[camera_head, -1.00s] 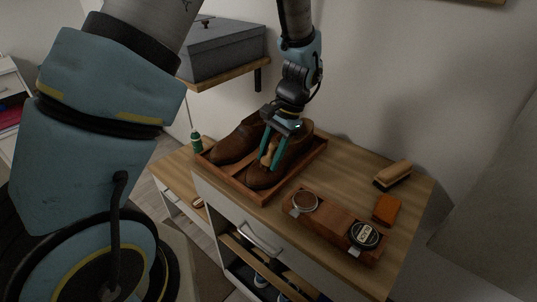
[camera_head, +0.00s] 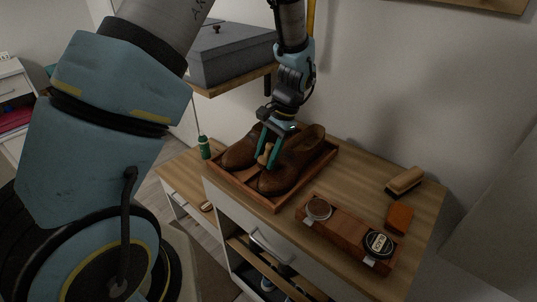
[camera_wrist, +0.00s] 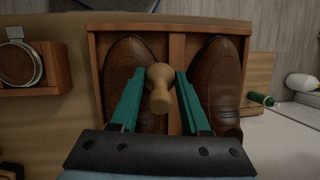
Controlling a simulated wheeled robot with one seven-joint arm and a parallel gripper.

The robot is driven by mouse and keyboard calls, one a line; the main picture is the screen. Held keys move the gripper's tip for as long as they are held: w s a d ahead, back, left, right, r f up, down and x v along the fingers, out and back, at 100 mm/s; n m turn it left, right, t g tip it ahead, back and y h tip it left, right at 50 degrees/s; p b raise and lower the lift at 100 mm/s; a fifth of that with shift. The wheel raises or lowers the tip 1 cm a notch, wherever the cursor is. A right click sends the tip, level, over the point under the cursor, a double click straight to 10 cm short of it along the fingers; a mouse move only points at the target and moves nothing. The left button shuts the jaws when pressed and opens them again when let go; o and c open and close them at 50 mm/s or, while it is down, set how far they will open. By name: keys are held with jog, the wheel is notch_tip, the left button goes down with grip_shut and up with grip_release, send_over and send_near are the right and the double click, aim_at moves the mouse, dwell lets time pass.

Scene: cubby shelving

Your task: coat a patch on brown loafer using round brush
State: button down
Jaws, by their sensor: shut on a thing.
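Two brown loafers sit side by side in a wooden tray (camera_head: 243,192), the right one (camera_head: 300,157) and the left one (camera_head: 238,154) in the head view. In the wrist view they show at the left (camera_wrist: 118,70) and right (camera_wrist: 214,84). My gripper (camera_head: 266,161) is shut on the round brush (camera_wrist: 159,88), a turned pale wooden piece between the green fingers. The brush is over the inner side of the right loafer, near the tray's divider. Its bristles are hidden, and I cannot tell whether it touches the leather.
A wooden holder (camera_head: 345,232) carries an open tin (camera_head: 318,208) and a black-lidded tin (camera_head: 378,243). A brush (camera_head: 404,181) and an orange block (camera_head: 399,218) lie at the right. A shelf with a grey box (camera_head: 232,53) hangs behind.

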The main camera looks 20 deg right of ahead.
jog(key=shift+r+p, duration=2.45)
jog(key=shift+r, duration=1.65)
